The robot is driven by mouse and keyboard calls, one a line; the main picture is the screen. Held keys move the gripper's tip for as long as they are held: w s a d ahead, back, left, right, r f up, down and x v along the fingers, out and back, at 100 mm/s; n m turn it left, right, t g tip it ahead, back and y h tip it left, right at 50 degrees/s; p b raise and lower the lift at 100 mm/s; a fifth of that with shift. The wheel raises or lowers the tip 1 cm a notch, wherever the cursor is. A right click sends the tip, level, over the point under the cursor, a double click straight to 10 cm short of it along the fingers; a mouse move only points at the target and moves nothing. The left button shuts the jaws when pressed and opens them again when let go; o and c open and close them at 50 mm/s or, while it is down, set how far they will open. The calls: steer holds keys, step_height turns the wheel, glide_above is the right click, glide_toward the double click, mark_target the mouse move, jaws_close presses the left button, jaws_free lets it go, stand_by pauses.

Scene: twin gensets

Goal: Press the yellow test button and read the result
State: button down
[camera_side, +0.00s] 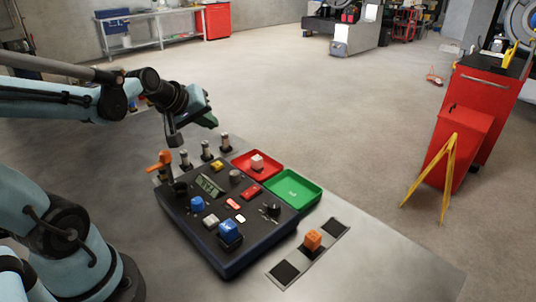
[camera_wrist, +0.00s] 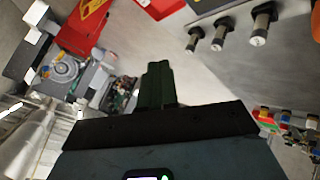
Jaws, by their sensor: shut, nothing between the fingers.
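The yellow test button (camera_side: 217,165) sits near the back edge of the dark control panel (camera_side: 243,262), in the side view. A small greenish display (camera_side: 209,186) lies just in front of it; its characters are too small to read surely. My gripper (camera_side: 208,121) is raised behind and above the panel, apart from the button. In the wrist view its dark green fingers (camera_wrist: 158,82) are together with nothing between them. The yellow button cannot be made out for sure in the wrist view.
Several upright metal-topped posts (camera_side: 206,150) stand behind the panel, below my gripper. An orange lever (camera_side: 160,160) rises at the panel's left. A red tray (camera_side: 246,168) and a green tray (camera_side: 300,187) lie behind right. An orange cube (camera_side: 312,240) sits on a strip in front right.

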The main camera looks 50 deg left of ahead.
mark_target(213, 166)
steer(key=shift+f, duration=4.35)
steer(key=shift+f, duration=0.15)
steer(key=shift+f, duration=0.3)
steer(key=shift+f, duration=0.5)
steer(key=shift+s, duration=0.1)
steer(key=shift+r, duration=0.9)
steer(key=shift+r, duration=0.1)
steer(key=shift+r, duration=2.4)
